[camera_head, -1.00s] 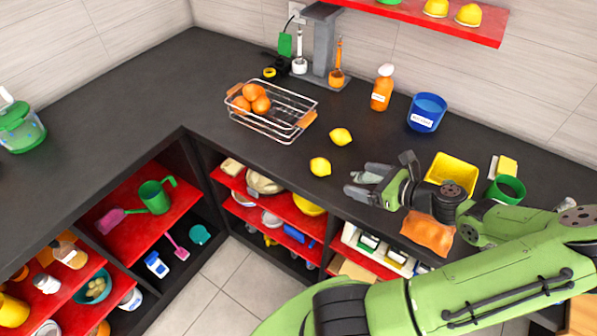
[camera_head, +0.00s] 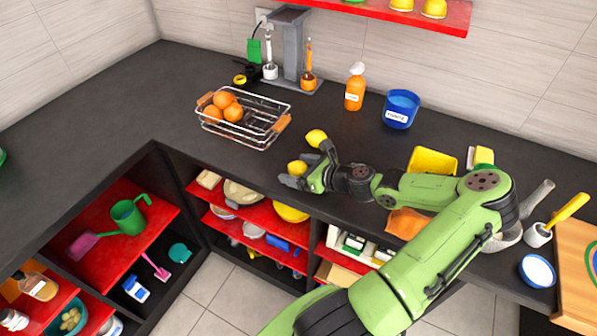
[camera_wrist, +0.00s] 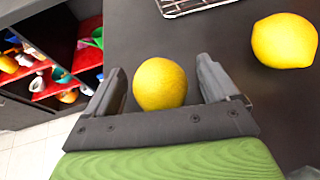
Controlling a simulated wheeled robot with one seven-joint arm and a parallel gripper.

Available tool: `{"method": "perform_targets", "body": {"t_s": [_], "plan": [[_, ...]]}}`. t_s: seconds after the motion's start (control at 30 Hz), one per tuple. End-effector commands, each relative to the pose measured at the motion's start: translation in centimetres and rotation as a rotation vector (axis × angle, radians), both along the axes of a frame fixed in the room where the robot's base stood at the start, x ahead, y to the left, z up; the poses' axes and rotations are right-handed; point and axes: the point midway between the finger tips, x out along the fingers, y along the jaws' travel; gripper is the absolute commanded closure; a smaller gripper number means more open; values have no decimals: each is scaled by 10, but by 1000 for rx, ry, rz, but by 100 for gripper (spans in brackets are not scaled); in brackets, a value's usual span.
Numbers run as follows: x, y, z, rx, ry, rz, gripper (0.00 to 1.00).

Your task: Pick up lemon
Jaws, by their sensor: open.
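Two lemons lie on the dark counter. The nearer lemon (camera_head: 297,168) is at my gripper (camera_head: 307,166). In the wrist view this lemon (camera_wrist: 160,84) sits between the two open fingers of my gripper (camera_wrist: 163,85), with space on both sides. The farther lemon (camera_head: 316,138) lies just behind the gripper in the head view. In the wrist view the farther lemon (camera_wrist: 285,41) is at the upper right, outside the fingers. My gripper is open and low over the counter. Part of the nearer lemon is hidden by the gripper in the head view.
A wire basket (camera_head: 262,139) with oranges stands left of the lemons. An orange bottle (camera_head: 354,92) and a blue container (camera_head: 401,109) stand behind, with a yellow bin (camera_head: 433,160) to the right. Red shelves (camera_head: 268,217) lie below the counter's front edge.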

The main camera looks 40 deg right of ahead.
Motion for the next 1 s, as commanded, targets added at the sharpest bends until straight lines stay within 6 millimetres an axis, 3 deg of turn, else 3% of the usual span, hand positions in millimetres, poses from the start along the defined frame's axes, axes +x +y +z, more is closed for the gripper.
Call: {"method": "perform_targets", "body": {"t_s": [0.17, 0.53, 0.77, 0.87, 1.0], "plan": [[0, 0, 1, 0, 0, -1, 15], [-1, 0, 1, 0, 0, -1, 71], [-1, -1, 4, -2, -1, 0, 71], [-1, -1, 21, -5, -1, 0, 71], [-1, -1, 59, -8, 0, 0, 71]]}}
